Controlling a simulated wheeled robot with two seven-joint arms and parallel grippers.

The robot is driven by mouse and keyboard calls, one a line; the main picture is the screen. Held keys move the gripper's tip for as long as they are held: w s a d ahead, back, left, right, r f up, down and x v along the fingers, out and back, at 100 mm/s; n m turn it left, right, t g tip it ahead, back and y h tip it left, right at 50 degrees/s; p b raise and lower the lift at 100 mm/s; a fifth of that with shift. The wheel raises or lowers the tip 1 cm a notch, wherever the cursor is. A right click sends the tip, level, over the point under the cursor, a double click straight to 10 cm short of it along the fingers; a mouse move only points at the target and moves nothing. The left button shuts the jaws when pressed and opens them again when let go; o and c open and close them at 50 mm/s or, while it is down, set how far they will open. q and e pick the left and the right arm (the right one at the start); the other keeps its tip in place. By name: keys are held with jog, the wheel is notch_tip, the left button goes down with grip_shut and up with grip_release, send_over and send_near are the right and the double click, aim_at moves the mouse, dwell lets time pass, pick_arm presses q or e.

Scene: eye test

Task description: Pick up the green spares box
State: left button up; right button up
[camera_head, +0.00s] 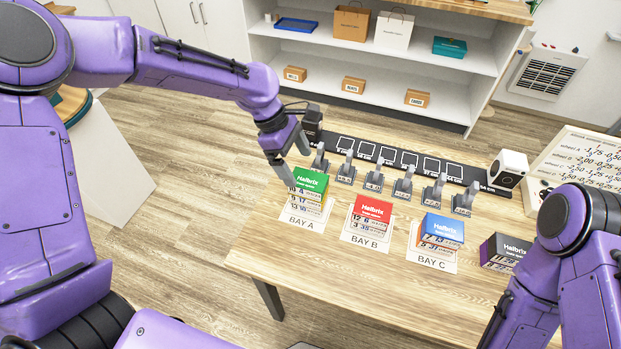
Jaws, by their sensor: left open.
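The green spares box (311,181) has a green top with white "Halbrix" lettering and printed numbers on its front. It is at the left of the table, at the card marked BAY A (304,224). My left gripper (297,167) is open, just above and behind the left side of the green box, with its fingers pointing down. One finger comes close to the box's left edge; I cannot tell whether it touches.
A red box (373,209) at BAY B, a blue box (442,229) at BAY C and a dark box (505,249) stand to the right. Several grey stands (403,187) and a black strip (400,160) line the back. The table's front is clear.

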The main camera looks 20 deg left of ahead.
aim_at(307, 179)
pick_arm(q)
jog(key=shift+s+d+f, duration=0.15)
jog(key=shift+d+f, duration=0.05)
jog(key=shift+f, duration=0.3)
jog(key=x, duration=0.3)
jog(key=w+x, duration=0.1)
jog(key=x, duration=0.1)
jog(key=shift+d+f+p, duration=0.15)
jog(key=shift+d+p, duration=0.15)
jog(key=shift+p, duration=0.1)
jog(key=shift+s, duration=0.25)
jog(key=shift+f+p, duration=0.3)
jog(key=shift+p, duration=0.15)
jog(key=shift+w, duration=0.1)
jog(key=c, duration=1.1)
